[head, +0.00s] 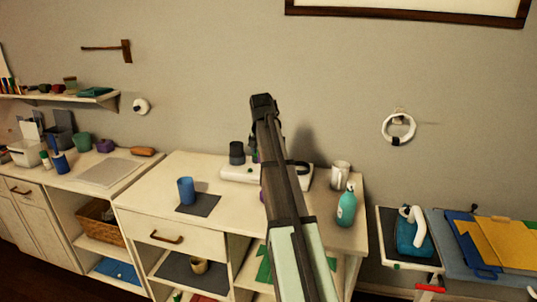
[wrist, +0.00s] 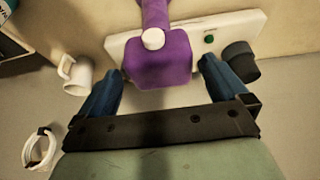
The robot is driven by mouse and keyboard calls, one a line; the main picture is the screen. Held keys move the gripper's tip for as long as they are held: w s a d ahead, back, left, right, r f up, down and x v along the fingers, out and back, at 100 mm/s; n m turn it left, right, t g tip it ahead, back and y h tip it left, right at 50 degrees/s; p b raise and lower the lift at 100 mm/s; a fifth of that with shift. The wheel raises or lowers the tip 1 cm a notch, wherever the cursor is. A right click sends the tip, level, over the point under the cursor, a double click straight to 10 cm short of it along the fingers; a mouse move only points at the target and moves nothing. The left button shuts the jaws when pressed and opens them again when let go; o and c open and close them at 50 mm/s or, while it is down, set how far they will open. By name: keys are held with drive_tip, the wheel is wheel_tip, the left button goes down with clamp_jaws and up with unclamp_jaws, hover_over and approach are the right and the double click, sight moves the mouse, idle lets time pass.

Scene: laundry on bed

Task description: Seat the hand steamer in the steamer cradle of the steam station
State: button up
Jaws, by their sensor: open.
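The hand steamer seems to be the purple block with a purple neck and a white knob (wrist: 165,62) in the wrist view. It lies over the white base of the steam station (wrist: 122,45), which has a green button and a dark round cup. My gripper (wrist: 160,88) is open, its blue fingers on either side of the purple block. I cannot tell whether they touch it. In the head view my arm covers the middle of the station (head: 238,173), and only a sliver of purple shows. The cradle cannot be made out, so I cannot tell if the steamer sits in it.
A white mug (head: 340,175) and a teal bottle (head: 347,207) stand right of the station. A blue cup (head: 186,190) stands on a dark mat at left. A blue iron-like thing (head: 412,238) is at far right. A white ring (head: 398,128) hangs on the wall.

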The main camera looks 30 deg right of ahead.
drive_tip(key=v, duration=0.9)
drive_tip(key=shift+r, duration=0.25)
drive_tip(key=shift+s+a, duration=0.1)
drive_tip(key=x, duration=0.9)
drive_tip(key=shift+s+a+f, duration=0.1)
drive_tip(key=shift+a, duration=0.2)
drive_tip(key=shift+d+x, duration=0.15)
drive_tip(key=shift+x, duration=1.15)
drive_tip(key=shift+d+x, duration=0.15)
drive_tip(key=shift+x, duration=1.2)
drive_tip(key=shift+c, duration=0.5)
